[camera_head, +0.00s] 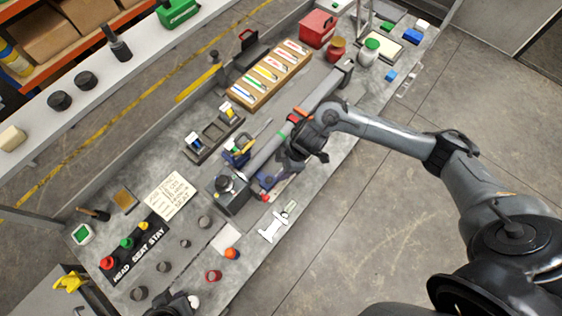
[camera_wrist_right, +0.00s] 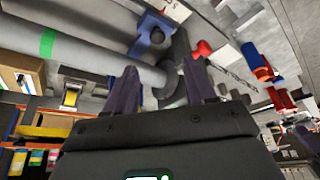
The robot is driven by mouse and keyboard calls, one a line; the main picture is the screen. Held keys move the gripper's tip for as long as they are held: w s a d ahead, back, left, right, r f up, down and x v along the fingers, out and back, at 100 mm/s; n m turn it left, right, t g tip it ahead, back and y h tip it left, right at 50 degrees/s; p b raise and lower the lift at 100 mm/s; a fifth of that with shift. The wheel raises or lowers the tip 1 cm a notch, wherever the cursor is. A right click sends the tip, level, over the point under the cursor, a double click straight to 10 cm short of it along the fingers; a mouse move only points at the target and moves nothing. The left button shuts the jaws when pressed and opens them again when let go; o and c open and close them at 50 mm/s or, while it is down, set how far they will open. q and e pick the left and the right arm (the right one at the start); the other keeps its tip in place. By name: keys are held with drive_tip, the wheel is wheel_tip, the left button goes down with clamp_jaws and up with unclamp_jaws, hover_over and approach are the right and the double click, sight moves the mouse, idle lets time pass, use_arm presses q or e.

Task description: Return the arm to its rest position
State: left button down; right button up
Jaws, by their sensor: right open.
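My right arm reaches in from the right in the head view. Its gripper (camera_head: 284,166) is over the bench, close beside a long grey tube (camera_head: 263,157) with a green band. In the right wrist view the two dark fingers (camera_wrist_right: 160,80) stand apart with nothing visibly held between them. The grey tube (camera_wrist_right: 90,58) runs across behind the fingers there, with a blue clamp-like part (camera_wrist_right: 150,32) near them. Whether the fingers touch the tube cannot be told.
A shelf (camera_head: 60,115) runs along the left. Clear floor (camera_head: 370,215) lies right of the bench.

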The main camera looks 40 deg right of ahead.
drive_tip(key=s+a+f+g+y+p, duration=0.2)
drive_tip(key=s+a+f+p, duration=0.15)
drive_tip(key=s+a, duration=0.75)
drive_tip(key=s+a+r+m+t+y+p, duration=0.2)
drive_tip(key=s+a+r+m+t, duration=0.1)
drive_tip(key=s+a+r+m, duration=0.25)
drive_tip(key=d+r+m+h, duration=0.2)
drive_tip(key=d+r+h, duration=0.2)
drive_tip(key=d, duration=0.5)
drive_tip(key=d+r+m+h+p, duration=0.1)
drive_tip(key=d+r+m+h, duration=0.1)
drive_tip(key=d+r, duration=0.4)
drive_tip(key=d+h, duration=0.1)
drive_tip(key=d, duration=0.1)
drive_tip(key=shift+d+r+m+h, duration=0.25)
drive_tip(key=shift+d+m+h, duration=0.1)
drive_tip(key=shift+h, duration=0.05)
